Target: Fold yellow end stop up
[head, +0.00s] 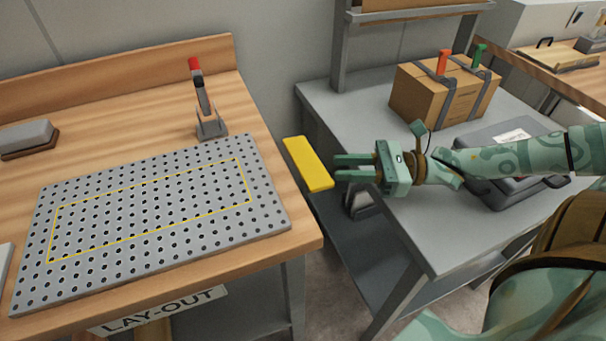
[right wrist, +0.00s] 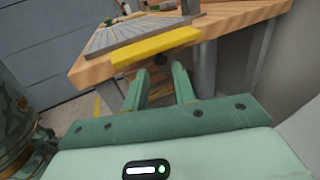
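The yellow end stop (head: 308,164) is a flat yellow bar in the gap between the wooden bench and the grey table, at the right side of the perforated plate (head: 270,208). In the right wrist view the end stop (right wrist: 155,47) lies across the bench edge, just beyond the fingertips. My right gripper (head: 337,168) points left at the end stop, with its two fingers apart and nothing between them. It also shows open in the right wrist view (right wrist: 162,75). Whether a fingertip touches the bar I cannot tell. My left gripper is not in view.
A red-handled clamp (head: 205,100) stands at the plate's back edge. A grey block (head: 28,138) lies at the far left. On the grey table stand a strapped cardboard box (head: 420,97) and a dark case (head: 480,140), close to my right arm.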

